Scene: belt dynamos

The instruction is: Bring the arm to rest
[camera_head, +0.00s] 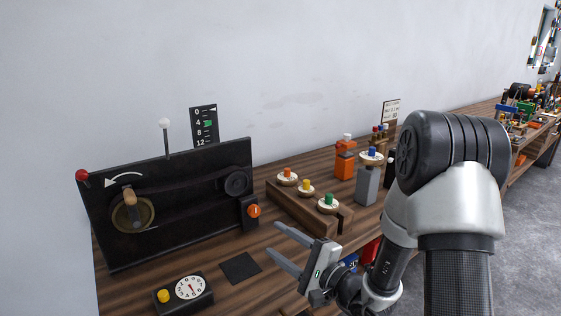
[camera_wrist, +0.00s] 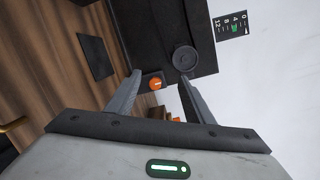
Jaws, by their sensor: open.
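My gripper (camera_head: 284,249) is open and empty at the end of my bent arm. In the head view it hangs in the air over the front of the wooden bench (camera_head: 225,287), right of the black square pad (camera_head: 240,267). In the wrist view my gripper (camera_wrist: 165,92) has its two fingers wide apart, with nothing between them at the tips. The orange knob (camera_wrist: 155,83) and the dark round pulley (camera_wrist: 186,59) of the black panel show beyond the fingers.
The black panel (camera_head: 190,160) with a brass crank wheel stands at left. A dial box (camera_head: 190,288) lies at the front. A wooden block (camera_head: 290,210) with several coloured knobs, an orange post (camera_head: 345,165) and a grey post (camera_head: 367,185) stand near my arm.

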